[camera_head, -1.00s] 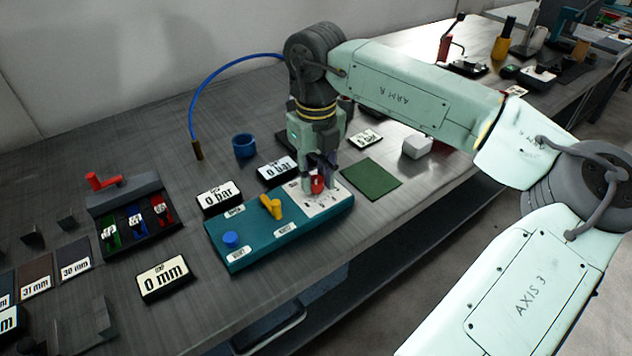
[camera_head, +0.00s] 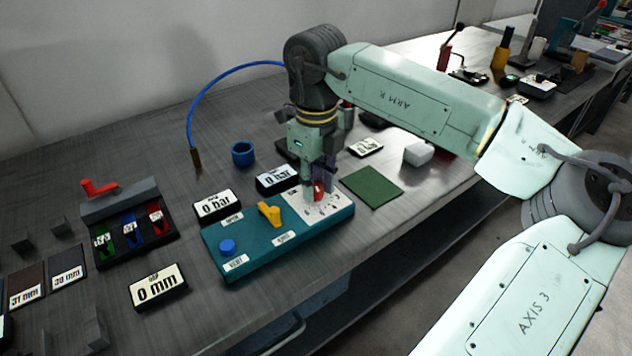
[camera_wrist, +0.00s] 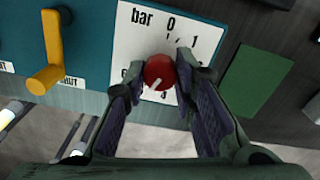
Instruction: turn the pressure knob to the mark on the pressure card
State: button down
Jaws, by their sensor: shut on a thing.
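The red pressure knob (camera_head: 319,191) sits on a white dial plate (camera_head: 330,209) at the right end of a teal panel (camera_head: 262,256). In the wrist view the knob (camera_wrist: 158,71) carries a white line pointing down and left. The dial reads "bar", with 0 at the top and 1 at the upper right; my fingers cover other marks. My gripper (camera_wrist: 160,76) points down at the panel and is shut on the knob, one finger on each side. A small card (camera_head: 366,147) marked in bar lies behind the green mat; I cannot read its number surely.
The panel also has a yellow lever (camera_head: 269,213) and a blue button (camera_head: 227,246). Two "0 bar" displays (camera_head: 216,206) (camera_head: 278,179) stand behind it. A green mat (camera_head: 372,187) and a white block (camera_head: 418,153) lie to the right. A "0 mm" display (camera_head: 158,288) is at left.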

aim_at(316, 187)
jog(key=c, duration=1.3)
grip_release()
notch_tip(316, 187, up, 12)
